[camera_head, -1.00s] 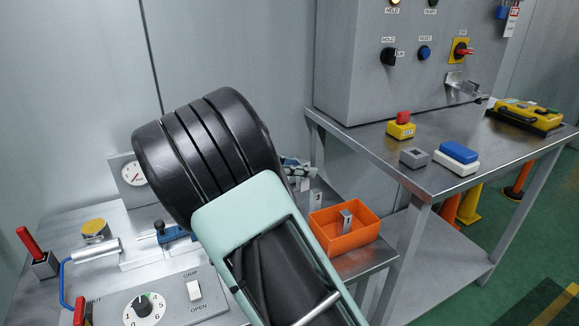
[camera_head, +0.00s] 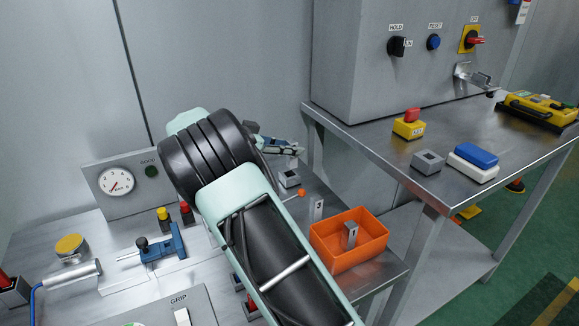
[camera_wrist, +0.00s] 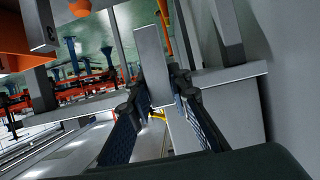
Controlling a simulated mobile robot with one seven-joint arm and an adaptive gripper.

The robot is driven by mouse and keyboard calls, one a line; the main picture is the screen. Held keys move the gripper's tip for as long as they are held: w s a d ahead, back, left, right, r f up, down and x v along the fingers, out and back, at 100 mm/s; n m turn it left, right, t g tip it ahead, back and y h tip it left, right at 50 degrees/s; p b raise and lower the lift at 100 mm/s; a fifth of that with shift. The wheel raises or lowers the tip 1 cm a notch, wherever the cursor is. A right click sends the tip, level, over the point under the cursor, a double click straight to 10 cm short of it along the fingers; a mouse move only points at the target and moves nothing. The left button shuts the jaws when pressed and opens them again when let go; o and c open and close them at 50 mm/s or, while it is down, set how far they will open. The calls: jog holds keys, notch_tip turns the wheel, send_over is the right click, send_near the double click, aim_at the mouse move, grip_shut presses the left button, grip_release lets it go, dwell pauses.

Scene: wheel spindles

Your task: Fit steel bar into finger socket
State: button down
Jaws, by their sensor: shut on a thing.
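My gripper (camera_wrist: 157,90) is shut on a grey steel bar (camera_wrist: 152,55) in the wrist view. The flat bar stands up between the two blue ribbed fingers. In the head view my gripper (camera_head: 285,147) shows partly behind my arm, above the bench's back right part. I cannot make out the held bar there. A small grey block with a dark opening (camera_head: 289,179) lies below the gripper. An upright grey piece with a dark mark (camera_head: 317,208) stands beside the orange bin. I cannot tell which piece is the finger socket.
The orange bin (camera_head: 376,236) holds a small grey block (camera_head: 351,233). A blue clamp-like tool (camera_head: 163,243) and a gauge panel (camera_head: 117,183) are at the left. The right table (camera_head: 380,140) carries a yellow button box (camera_head: 409,126). A wall is close on the right in the wrist view.

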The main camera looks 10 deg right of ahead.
aim_at(289, 166)
jog(key=w+f, duration=0.4)
jog(key=w+f+b, duration=0.1)
jog(key=w+f, duration=0.1)
jog(key=shift+d+f, duration=0.3)
jog(key=f, duration=0.3)
jog(key=shift+s+a+f, duration=0.1)
jog(key=shift+s, duration=0.2)
jog(key=c, duration=2.2)
grip_release()
jog(key=shift+f, duration=0.1)
jog(key=shift+o, duration=1.3)
jog(key=shift+w+f, duration=0.15)
jog(key=shift+f, duration=0.05)
jog(key=shift+o, duration=0.7)
jog(key=shift+r, duration=0.4)
